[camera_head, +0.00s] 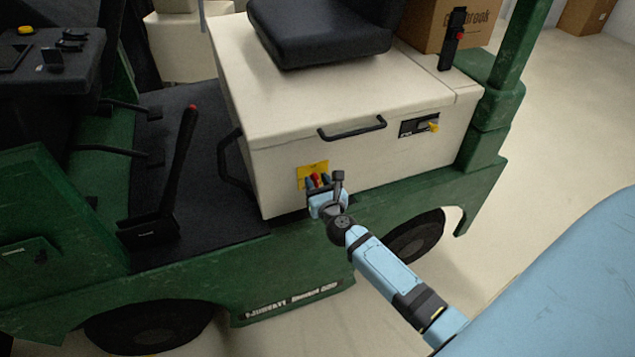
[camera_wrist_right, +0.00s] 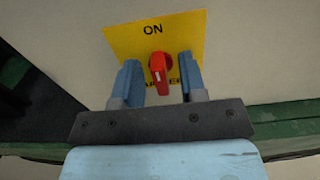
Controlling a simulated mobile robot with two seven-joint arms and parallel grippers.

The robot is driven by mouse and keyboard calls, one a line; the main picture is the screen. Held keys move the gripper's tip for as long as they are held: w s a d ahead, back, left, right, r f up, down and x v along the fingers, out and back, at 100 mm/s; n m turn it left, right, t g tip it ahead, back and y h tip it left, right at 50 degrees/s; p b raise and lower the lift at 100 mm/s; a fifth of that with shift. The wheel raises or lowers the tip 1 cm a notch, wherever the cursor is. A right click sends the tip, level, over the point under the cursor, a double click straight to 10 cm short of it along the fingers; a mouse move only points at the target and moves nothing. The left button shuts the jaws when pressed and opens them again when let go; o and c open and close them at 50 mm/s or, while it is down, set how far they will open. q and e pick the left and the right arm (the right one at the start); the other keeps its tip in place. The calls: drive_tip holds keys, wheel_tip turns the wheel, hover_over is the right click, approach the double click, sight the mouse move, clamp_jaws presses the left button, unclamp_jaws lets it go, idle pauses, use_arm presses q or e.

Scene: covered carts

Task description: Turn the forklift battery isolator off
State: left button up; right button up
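The battery isolator is a red rotary knob (camera_wrist_right: 161,68) on a yellow plate (camera_wrist_right: 118,38) marked "ON" at its top. The plate also shows in the head view (camera_head: 312,168), on the cream side panel of the green forklift. A pale line on the knob is seen; lettering below it is partly hidden by the fingers. My right gripper (camera_wrist_right: 161,80) has its two blue fingers apart, one on each side of the knob. I cannot tell whether they touch it. In the head view the right gripper (camera_head: 318,183) is at the plate. My left gripper is not in view.
A black handle (camera_head: 352,130) and a small black panel with a yellow-orange connector (camera_head: 433,127) are on the battery cover to the right. A black seat (camera_head: 320,35) is above. A red-tipped lever (camera_head: 185,150) stands on the left.

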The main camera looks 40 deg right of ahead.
drive_tip(key=shift+c, duration=0.4)
clamp_jaws()
